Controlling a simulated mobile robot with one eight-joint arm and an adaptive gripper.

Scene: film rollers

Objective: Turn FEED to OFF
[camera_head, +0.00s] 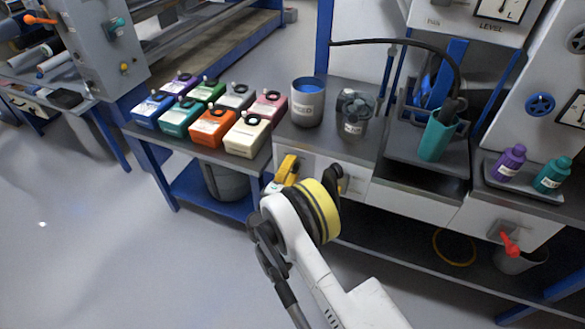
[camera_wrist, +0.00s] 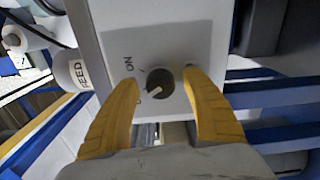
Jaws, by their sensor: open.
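A small round dark knob (camera_wrist: 159,80) with a pale pointer mark sits on a light grey panel (camera_wrist: 195,40) in the wrist view. The pointer is toward the lower left; the printed word ON is up and left of the knob, and another marking is partly hidden by the left finger. My gripper (camera_wrist: 163,84) is open, with one yellow finger on each side of the knob and gaps visible. In the head view my gripper (camera_head: 287,168) is at the bench front, and my wrist hides the knob.
A red handle (camera_head: 509,243) is at lower right. A grey bin (camera_head: 226,182) is under the bench. The floor at left is clear.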

